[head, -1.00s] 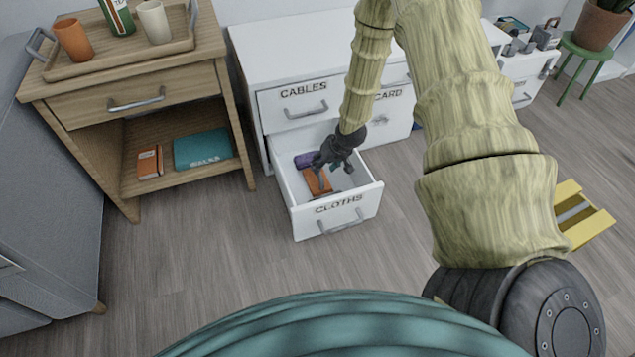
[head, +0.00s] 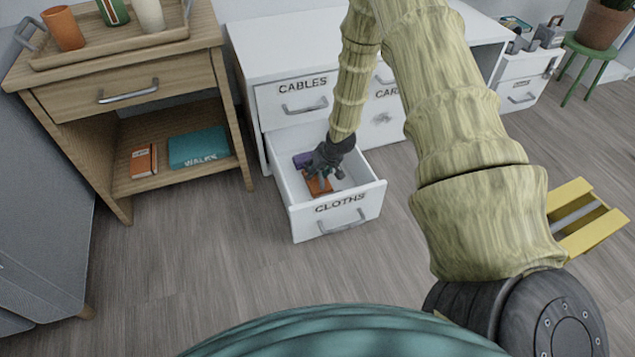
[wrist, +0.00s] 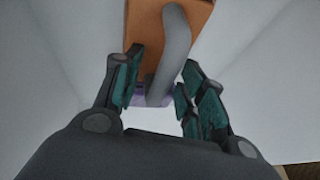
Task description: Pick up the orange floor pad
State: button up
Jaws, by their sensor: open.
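The orange floor pad (head: 318,186) lies in the open drawer marked CLOTHS (head: 341,217). In the wrist view the orange pad (wrist: 196,17) has a grey curved handle (wrist: 176,40) on it. My gripper (head: 323,172) reaches down into the drawer above the pad and hides part of it. In the wrist view my gripper (wrist: 161,75) is open, with one finger on each side of the handle. I cannot tell whether the fingers touch it.
A purple item (head: 302,160) lies at the back left of the drawer; the drawer walls stand close around my gripper. A wooden stand (head: 120,190) is to the left, a yellow object (head: 575,189) on the floor at right. Floor in front is clear.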

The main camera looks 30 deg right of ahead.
jog(key=shift+c, duration=0.5)
grip_shut()
jog(key=shift+r, duration=0.15)
notch_tip(320, 180, up, 10)
jog(key=p, duration=0.6)
